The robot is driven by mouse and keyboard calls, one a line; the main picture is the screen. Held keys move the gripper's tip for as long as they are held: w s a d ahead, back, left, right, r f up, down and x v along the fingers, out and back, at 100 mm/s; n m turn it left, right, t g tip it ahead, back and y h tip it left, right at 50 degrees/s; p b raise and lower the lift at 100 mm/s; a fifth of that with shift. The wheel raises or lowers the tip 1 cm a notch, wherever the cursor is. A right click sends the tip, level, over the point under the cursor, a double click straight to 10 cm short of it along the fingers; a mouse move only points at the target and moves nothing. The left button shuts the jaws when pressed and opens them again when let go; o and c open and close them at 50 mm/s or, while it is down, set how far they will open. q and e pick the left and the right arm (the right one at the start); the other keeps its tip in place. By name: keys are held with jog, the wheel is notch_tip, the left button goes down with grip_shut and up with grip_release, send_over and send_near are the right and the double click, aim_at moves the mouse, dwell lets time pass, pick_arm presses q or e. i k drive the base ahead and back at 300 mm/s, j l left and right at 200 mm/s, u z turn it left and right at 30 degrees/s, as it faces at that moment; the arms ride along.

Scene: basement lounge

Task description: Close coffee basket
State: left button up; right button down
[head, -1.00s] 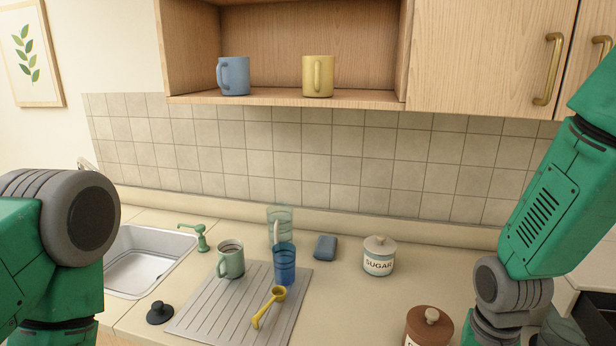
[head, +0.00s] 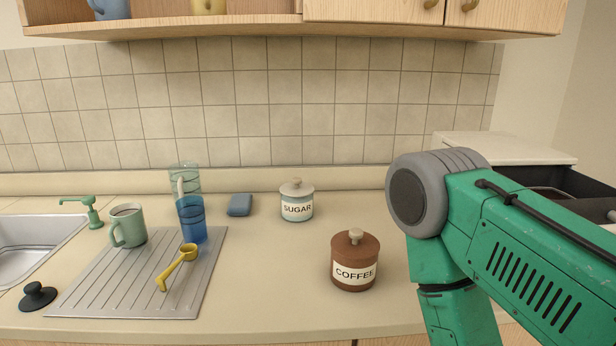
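At the right edge stands a boxy appliance with a pale flat top (head: 505,146). Below its top, a dark open part (head: 562,186) juts out toward the right, with a curved rim inside it and a light knob-like end at the picture's edge. It may be the coffee basket, standing open, but my arm hides much of it and I cannot be sure. My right arm reaches across in front of the appliance, its elbow bent and its forearm pointing down out of the picture. Neither of my grippers is in view.
A brown coffee canister (head: 355,262) stands left of my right arm. A sugar jar (head: 297,203), blue sponge (head: 240,205), blue cup (head: 192,220), green mug (head: 128,226) and yellow scoop (head: 178,266) are farther left. The counter's middle front is clear. A cabinet hangs above.

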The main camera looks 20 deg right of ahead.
aim_at(594, 200)
jog(key=z, duration=1.9)
